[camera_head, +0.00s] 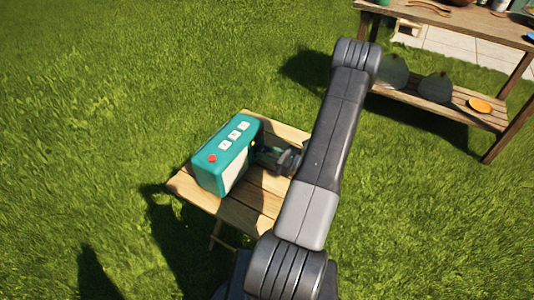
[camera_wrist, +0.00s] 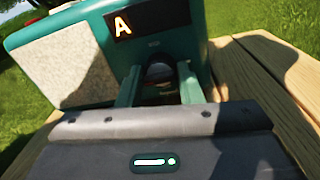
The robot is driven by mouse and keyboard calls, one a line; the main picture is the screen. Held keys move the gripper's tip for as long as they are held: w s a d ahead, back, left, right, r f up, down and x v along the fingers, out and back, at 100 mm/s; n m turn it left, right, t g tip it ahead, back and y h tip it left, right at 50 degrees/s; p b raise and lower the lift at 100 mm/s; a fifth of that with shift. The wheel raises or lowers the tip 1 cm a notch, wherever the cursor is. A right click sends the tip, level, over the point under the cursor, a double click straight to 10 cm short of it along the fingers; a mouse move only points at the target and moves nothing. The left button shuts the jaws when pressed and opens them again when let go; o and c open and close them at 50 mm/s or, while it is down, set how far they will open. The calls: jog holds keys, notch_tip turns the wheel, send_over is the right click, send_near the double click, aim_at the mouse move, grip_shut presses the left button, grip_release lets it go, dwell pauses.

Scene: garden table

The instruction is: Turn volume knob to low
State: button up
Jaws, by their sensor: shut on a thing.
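A teal radio (camera_head: 222,158) stands on a small wooden table (camera_head: 252,214). Its top carries a red button (camera_head: 212,159) and several white buttons. The volume knob (camera_wrist: 159,71) is a dark round shape low on that front, below the display. My gripper (camera_wrist: 160,84) reaches the radio's front from the right. Its two fingers stand on either side of the knob and are shut on it. The knob's marks and setting are too small to read.
Bare table planks (camera_wrist: 262,62) lie to the right of the radio. A larger wooden bench (camera_head: 452,22) with a lower shelf stands at the upper right, with dark rounded things and an orange disc (camera_head: 480,105) on the shelf. Open grass surrounds the small table.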

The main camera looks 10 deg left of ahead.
jog(key=shift+f, duration=0.1)
jog(key=n+b, duration=0.3)
jog(key=shift+w+f, duration=0.1)
jog(key=n+b, duration=0.4)
jog(key=shift+h+b, duration=0.3)
jog(key=shift+b, duration=0.1)
jog(key=n+b, duration=0.3)
jog(key=b, duration=0.1)
jog(key=shift+n, duration=0.4)
jog(key=n+b, duration=0.4)
jog(key=b, duration=0.2)
jog(key=shift+t+h, duration=0.3)
jog(key=shift+t, duration=0.1)
jog(key=shift+n+b, duration=1)
jog(key=shift+b, duration=0.1)
jog(key=n, duration=0.1)
jog(key=n+b, duration=0.1)
jog(key=shift+s+n, duration=0.2)
jog(key=shift+n, duration=0.1)
jog(key=n+t, duration=0.1)
jog(key=n, duration=0.4)
jog(key=shift+r, duration=0.2)
jog(key=shift+a+n, duration=0.1)
jog(key=shift+n, duration=0.2)
